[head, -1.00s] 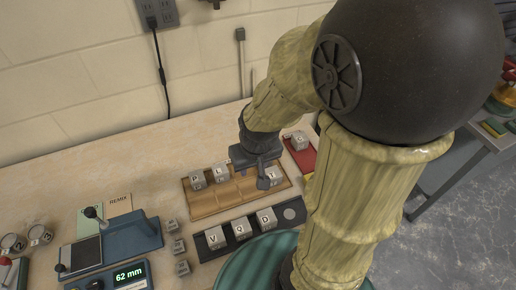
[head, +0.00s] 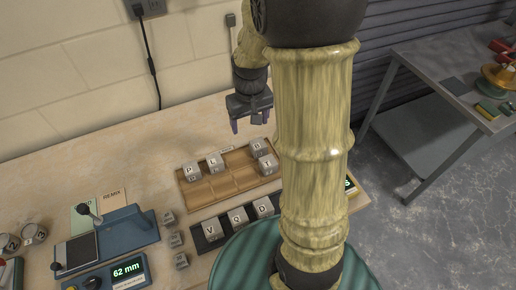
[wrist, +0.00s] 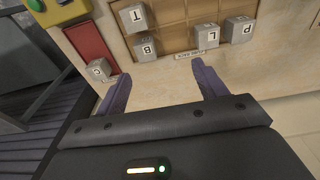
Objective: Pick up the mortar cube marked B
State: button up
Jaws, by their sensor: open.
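The mortar cube marked B (head: 258,147) is a small grey block in the back right corner of the wooden tray (head: 222,193). In the wrist view the B cube (wrist: 146,47) stands just beyond my fingertips, sideways between the two fingers and apart from both. My gripper (head: 250,122) is open and empty, pointing down, raised behind the back edge of the tray. Its two purple fingers (wrist: 160,72) are spread in the wrist view. The T cube (head: 268,163) stands right in front of B.
The L cube (head: 215,161) and P cube (head: 192,171) stand at the tray's back left. A black rack (head: 224,230) holds V, Q and D cubes. Another cube (wrist: 98,69) stands at the end of a red tray (wrist: 88,40). A green tub (head: 240,262) is in front.

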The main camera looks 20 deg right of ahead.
jog(key=g, duration=0.1)
send_over(257, 143)
jog(key=f, duration=0.2)
jog(key=shift+w, duration=0.1)
jog(key=shift+d, duration=0.1)
notch_tip(257, 143, down, 12)
jog(key=shift+f+p, duration=0.1)
jog(key=shift+p, duration=0.75)
